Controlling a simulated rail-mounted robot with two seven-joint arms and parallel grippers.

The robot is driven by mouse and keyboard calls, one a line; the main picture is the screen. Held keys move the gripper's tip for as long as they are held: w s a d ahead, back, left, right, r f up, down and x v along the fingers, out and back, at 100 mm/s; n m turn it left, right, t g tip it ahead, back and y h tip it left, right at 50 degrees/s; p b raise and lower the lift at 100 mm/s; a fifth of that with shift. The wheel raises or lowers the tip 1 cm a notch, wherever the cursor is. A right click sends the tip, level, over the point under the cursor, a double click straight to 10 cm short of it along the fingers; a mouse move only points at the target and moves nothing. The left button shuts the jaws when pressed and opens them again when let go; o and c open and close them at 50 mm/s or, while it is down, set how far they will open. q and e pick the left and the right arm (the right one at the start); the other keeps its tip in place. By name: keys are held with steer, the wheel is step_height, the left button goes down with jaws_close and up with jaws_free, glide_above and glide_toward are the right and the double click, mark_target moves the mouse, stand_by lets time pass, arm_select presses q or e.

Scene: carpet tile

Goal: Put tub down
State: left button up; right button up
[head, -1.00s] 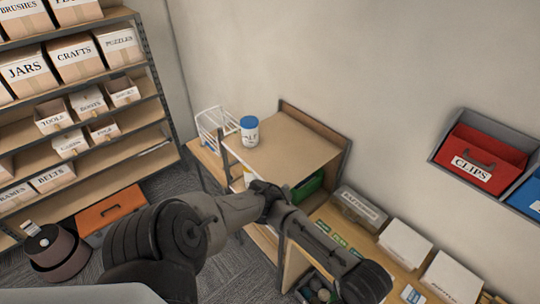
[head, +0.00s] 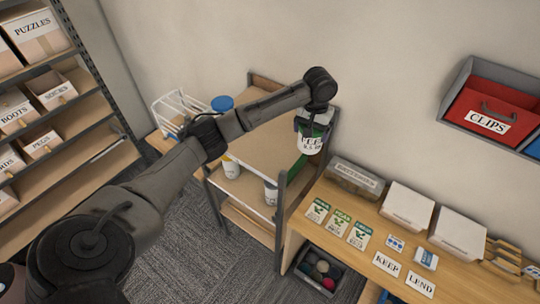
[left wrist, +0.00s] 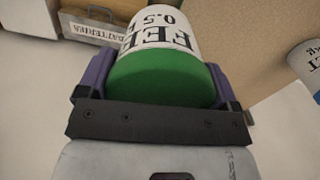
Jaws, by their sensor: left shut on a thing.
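My left gripper (head: 313,124) is shut on a white tub (head: 311,143) with black lettering, partly read as "FEE". It holds the tub in the air beside the right edge of a shelf unit's wooden top (head: 262,140). In the left wrist view, the gripper's purple fingers (left wrist: 158,85) grip either side of the tub, whose green lid (left wrist: 160,80) faces the camera; "0.5" shows on its label. My right gripper is not in view.
The bench (head: 330,235) at right holds a batteries box (head: 357,178), white boxes (head: 408,206), seed packets (head: 340,222) and KEEP and LEND cards (head: 387,263). A white wire rack (head: 178,110) stands left.

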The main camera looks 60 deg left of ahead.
arm_select(q)
steer(key=shift+n, duration=0.4)
steer(key=shift+s+a+f+p, duration=0.55)
steer(key=shift+s+a+f, duration=0.75)
steer(key=shift+a, duration=0.7)
steer(key=shift+s+a+f+p, duration=0.55)
steer(key=shift+s+a+f, duration=0.75)
steer(key=shift+a, duration=0.75)
steer(key=shift+s+a+f+p, duration=0.55)
steer(key=shift+s+a+f, duration=0.75)
steer(key=shift+a, duration=0.7)
steer(key=shift+w+f, duration=0.1)
steer(key=shift+f, duration=0.7)
steer(key=o, duration=1)
steer(key=shift+f, duration=0.1)
steer(key=shift+o, duration=0.2)
